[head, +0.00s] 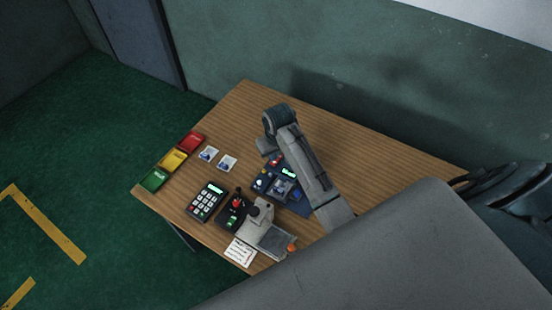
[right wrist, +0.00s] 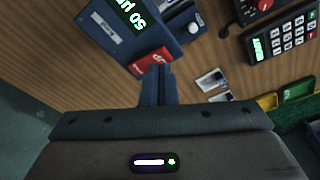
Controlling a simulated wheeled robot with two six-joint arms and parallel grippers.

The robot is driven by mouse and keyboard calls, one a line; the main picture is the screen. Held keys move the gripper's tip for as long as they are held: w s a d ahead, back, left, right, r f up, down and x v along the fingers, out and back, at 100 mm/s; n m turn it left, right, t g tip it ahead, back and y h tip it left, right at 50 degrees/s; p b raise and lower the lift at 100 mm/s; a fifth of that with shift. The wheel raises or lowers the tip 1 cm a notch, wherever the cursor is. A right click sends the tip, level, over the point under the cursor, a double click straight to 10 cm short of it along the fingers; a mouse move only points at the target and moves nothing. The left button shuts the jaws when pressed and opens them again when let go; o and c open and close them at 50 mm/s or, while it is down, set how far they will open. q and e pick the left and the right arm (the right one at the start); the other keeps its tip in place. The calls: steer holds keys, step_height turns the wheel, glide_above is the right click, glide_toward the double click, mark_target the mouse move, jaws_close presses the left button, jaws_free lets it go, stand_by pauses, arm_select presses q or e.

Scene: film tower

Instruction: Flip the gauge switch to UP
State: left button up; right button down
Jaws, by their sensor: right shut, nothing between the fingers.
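The gauge is a dark blue box (head: 263,182) with a lit green display (head: 289,172). In the right wrist view its display (right wrist: 131,14) reads 50 µm, turned around. A red piece with white letters (right wrist: 151,60) is at its edge, just by my fingertips; I cannot tell whether they touch. My left gripper is not in view.
Two cards (head: 227,163) and red, yellow and green trays (head: 173,160) lie left. The wooden table (head: 370,150) is clear at right.

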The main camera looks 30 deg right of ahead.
steer(key=shift+f+b, duration=0.3)
steer(key=shift+f, duration=0.7)
stand_by(0.5)
steer(key=shift+r+p, duration=0.75)
steer(key=shift+r, duration=2.75)
